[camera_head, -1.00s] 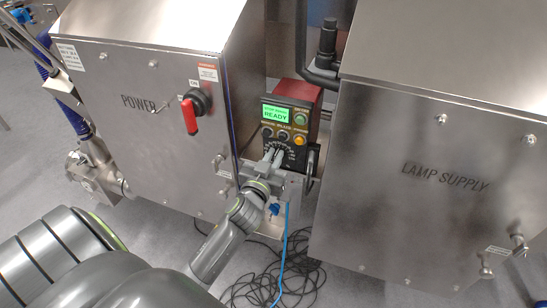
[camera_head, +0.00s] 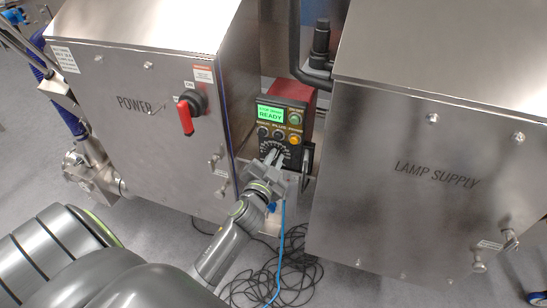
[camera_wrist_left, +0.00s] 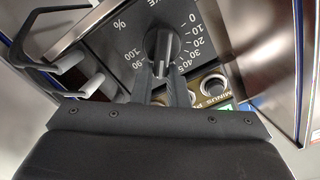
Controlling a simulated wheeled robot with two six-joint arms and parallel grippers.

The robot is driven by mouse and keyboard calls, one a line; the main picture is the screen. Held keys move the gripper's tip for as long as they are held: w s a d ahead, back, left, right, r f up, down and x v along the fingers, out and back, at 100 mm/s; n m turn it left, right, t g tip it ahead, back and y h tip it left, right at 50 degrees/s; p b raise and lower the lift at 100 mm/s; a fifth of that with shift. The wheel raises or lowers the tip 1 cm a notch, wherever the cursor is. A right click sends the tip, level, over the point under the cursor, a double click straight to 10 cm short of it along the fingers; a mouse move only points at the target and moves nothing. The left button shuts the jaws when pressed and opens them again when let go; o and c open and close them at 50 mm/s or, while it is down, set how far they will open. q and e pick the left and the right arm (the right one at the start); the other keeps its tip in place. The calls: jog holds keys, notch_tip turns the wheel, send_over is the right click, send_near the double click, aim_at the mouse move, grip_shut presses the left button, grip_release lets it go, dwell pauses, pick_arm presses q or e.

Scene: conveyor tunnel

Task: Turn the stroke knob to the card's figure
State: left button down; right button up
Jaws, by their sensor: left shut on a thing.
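The dark stroke knob (camera_wrist_left: 163,45) is on the front of a small black control unit (camera_head: 262,155), inside a printed percent scale. The scale figures around it read from 0 to 100 in the left wrist view. My left gripper (camera_head: 273,157) reaches up to the knob from the front. In the left wrist view its two fingers (camera_wrist_left: 161,75) are shut on the knob's grip bar, one on each side. The fingers hide the lower part of the scale, and I cannot read the pointer's exact figure. I cannot make out a card. My right gripper is not in view.
The unit's green screen (camera_head: 270,113) says READY, with several buttons below and beside it. Steel cabinets marked POWER (camera_head: 150,130) and LAMP SUPPLY (camera_head: 425,200) stand close on either side. A black handle (camera_head: 307,165) is right of the knob. Loose cables (camera_head: 290,275) lie on the floor.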

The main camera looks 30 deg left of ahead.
pick_arm(q)
jog(key=shift+s+f+m, duration=0.1)
jog(key=shift+f+m, duration=0.2)
jog(key=shift+f, duration=0.15)
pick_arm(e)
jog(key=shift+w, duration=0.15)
pick_arm(q)
jog(key=c, duration=1.4)
grip_release()
jog(key=shift+a, duration=0.15)
jog(key=shift+c, duration=0.2)
jog(key=shift+r, duration=0.2)
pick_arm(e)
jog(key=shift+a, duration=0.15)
pick_arm(q)
jog(key=v, duration=1.7)
jog(key=shift+d+p, duration=0.2)
jog(key=shift+p, duration=0.2)
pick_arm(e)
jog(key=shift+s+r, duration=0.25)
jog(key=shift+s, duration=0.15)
